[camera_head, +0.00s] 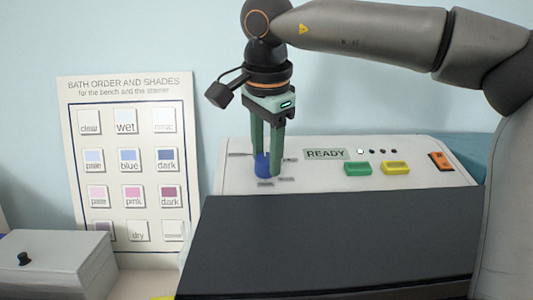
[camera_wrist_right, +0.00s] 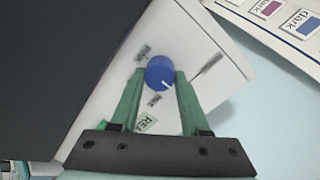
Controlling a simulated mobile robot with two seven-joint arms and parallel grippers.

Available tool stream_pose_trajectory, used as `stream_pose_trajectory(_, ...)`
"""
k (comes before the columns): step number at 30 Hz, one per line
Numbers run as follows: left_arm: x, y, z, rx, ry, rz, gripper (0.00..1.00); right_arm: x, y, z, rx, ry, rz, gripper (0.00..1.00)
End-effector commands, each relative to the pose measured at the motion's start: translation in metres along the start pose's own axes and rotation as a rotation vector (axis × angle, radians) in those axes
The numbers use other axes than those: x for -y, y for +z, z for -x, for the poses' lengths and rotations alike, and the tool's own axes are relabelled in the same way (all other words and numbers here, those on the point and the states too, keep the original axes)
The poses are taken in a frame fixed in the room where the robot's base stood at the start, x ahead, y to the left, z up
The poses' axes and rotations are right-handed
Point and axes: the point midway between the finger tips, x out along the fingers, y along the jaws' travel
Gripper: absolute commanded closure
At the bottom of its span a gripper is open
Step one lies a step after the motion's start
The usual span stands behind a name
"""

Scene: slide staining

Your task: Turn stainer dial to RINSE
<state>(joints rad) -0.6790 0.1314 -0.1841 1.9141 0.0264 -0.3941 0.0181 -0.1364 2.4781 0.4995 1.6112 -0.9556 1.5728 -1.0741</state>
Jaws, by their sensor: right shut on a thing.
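The blue stainer dial (camera_head: 262,165) sits on the white sloped panel of the stainer (camera_head: 330,183), at its left end. It also shows in the right wrist view (camera_wrist_right: 160,72), with a white pointer line on its face. Small labels surround the dial, too blurred to read, so I cannot tell which one it points to. My right gripper (camera_head: 267,158) comes down from above with its green fingers on both sides of the dial, shut on it. In the right wrist view the fingertips (camera_wrist_right: 157,75) flank the knob. My left gripper is not in view.
Right of the dial are a READY display (camera_head: 325,154), a green button (camera_head: 358,169), a yellow button (camera_head: 396,168) and an orange switch (camera_head: 440,161). A dark cover (camera_head: 325,245) lies in front. A shade chart (camera_head: 130,90) and a grey box (camera_head: 55,265) stand left.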

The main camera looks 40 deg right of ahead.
Motion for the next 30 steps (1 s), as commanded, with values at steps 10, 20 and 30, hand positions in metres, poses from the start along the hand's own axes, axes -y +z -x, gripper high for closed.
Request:
stream_pose_trajectory(10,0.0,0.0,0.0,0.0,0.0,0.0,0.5,0.0,0.0,0.0,0.0,0.0,0.005,1.0)
stream_pose_trajectory(20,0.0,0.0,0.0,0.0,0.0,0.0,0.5,0.0,0.0,0.0,0.0,0.0,0.003,0.24)
stream_pose_trajectory(30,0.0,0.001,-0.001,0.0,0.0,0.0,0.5,0.001,0.0,0.011,-0.002,-0.004,0.001,0.24)
